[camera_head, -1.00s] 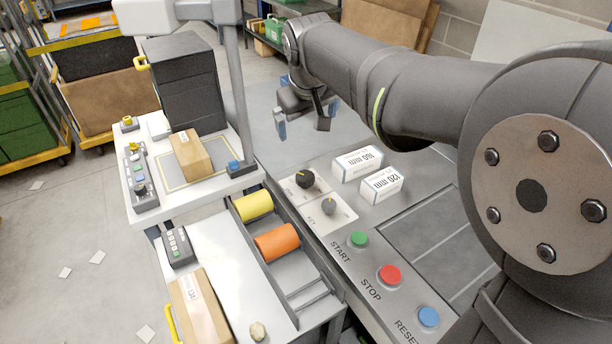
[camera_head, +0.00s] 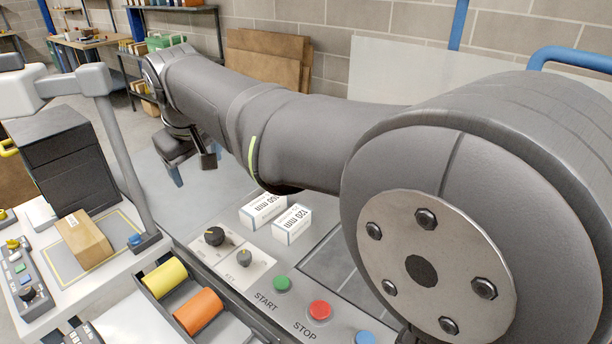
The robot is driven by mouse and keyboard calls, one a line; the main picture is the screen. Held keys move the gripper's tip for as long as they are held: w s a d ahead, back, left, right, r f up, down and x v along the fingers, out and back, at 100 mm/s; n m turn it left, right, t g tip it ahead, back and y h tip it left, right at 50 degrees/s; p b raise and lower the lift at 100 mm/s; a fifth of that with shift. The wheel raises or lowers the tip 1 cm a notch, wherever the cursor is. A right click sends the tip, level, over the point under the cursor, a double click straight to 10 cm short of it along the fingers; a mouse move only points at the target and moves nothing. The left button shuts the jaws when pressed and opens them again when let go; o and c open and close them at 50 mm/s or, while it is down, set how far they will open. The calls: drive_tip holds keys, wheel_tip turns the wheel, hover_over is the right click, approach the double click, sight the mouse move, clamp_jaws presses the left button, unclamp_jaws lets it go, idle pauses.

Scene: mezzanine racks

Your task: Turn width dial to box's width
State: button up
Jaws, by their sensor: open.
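A black round dial (camera_head: 214,236) with a yellow pointer mark sits on a pale plate on the control panel. Its lettering is too small to read, so I cannot tell its setting. A smaller grey knob (camera_head: 244,257) marked KEY is beside it. Two white blocks with printed widths stand behind them: the 120 mm block (camera_head: 291,224) and another (camera_head: 263,208), partly covered by the first. A cardboard box (camera_head: 84,238) rests on the marked platform at left. My gripper (camera_head: 193,168) is open, beyond and above the dial, apart from it. Nothing shows between its fingers.
Green START (camera_head: 282,284), red STOP (camera_head: 319,311) and blue (camera_head: 365,338) buttons line the panel's near side. Yellow (camera_head: 165,277) and orange (camera_head: 198,311) rollers lie left of it. A grey post (camera_head: 122,160) stands by the platform. My arm crosses above the panel.

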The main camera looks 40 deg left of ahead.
sight(213, 234)
drive_tip(key=w+a+f+m, duration=0.2)
drive_tip(key=a+f+m, duration=0.1)
drive_tip(key=f, duration=0.7)
drive_tip(key=w+a+f+m, duration=0.2)
drive_tip(key=a+f, duration=0.2)
drive_tip(key=f, duration=0.6)
drive_tip(key=w+a+f+m, duration=0.2)
drive_tip(key=a+f+m, duration=0.1)
drive_tip(key=f, duration=0.7)
drive_tip(key=shift+a+f+m+t+h, duration=0.3)
drive_tip(key=shift+a+t+h, duration=0.1)
drive_tip(key=shift+a, duration=0.3)
drive_tip(key=c, duration=1)
drive_tip(key=shift+o, duration=0.2)
drive_tip(key=shift+m, duration=0.4)
drive_tip(key=m+h, duration=0.1)
drive_tip(key=m, duration=0.1)
drive_tip(key=m+t+h, duration=0.1)
drive_tip(key=m, duration=0.2)
drive_tip(key=shift+s+a+m, duration=0.1)
drive_tip(key=shift+a+m, duration=0.05)
drive_tip(key=shift+m, duration=0.15)
drive_tip(key=m+h, duration=0.2)
drive_tip(key=m, duration=0.3)
drive_tip(key=shift+a, duration=0.1)
drive_tip(key=shift+m, duration=0.3)
